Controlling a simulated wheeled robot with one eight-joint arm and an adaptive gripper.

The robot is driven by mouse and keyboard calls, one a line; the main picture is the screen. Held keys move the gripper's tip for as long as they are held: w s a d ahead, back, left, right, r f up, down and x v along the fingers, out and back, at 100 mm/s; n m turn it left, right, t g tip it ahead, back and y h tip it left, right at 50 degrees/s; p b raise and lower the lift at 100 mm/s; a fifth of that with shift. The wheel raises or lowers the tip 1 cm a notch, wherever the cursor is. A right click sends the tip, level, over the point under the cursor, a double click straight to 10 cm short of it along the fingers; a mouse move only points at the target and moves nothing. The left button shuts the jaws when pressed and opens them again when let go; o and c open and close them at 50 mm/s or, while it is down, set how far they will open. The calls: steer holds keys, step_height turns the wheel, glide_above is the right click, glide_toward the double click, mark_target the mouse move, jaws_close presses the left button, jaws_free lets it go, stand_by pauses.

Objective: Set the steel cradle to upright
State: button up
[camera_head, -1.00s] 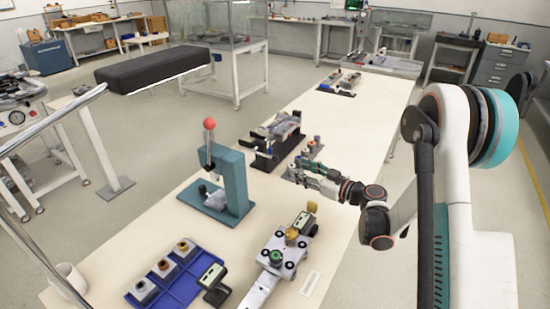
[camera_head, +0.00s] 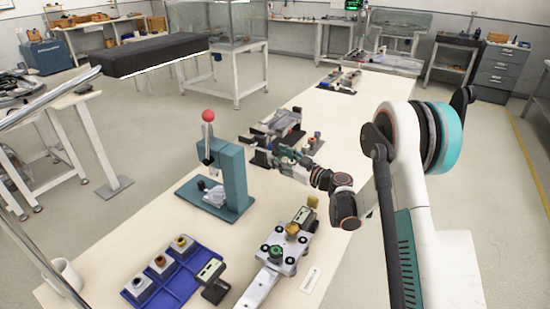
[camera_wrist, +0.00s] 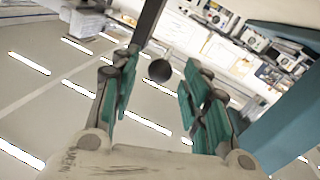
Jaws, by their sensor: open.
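The grey steel cradle (camera_head: 286,120) appears to be the tray-like metal piece on dark supports, on the bench beyond the teal press. It looks tilted, though its exact pose is hard to tell at this size. My gripper (camera_head: 278,154) is at the near side of this fixture, close to it. Whether they touch cannot be told, and the gripper hides part of the fixture's lower front. In the wrist view, my gripper (camera_wrist: 158,100) has its teal fingers spread apart. A dark bar (camera_wrist: 148,22) and a dark round knob (camera_wrist: 159,71) show beyond and between the fingers.
The teal press (camera_head: 236,178) with a red ball handle stands left of my gripper. A blue tray (camera_head: 185,283) with several blocks and a grey fixture (camera_head: 283,254) lie nearer. Small parts (camera_head: 312,142) sit right of the cradle. The bench beyond is mostly clear.

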steer(key=shift+x, duration=1.3)
steer(key=shift+c, duration=0.4)
jaws_close()
steer(key=shift+r, duration=0.2)
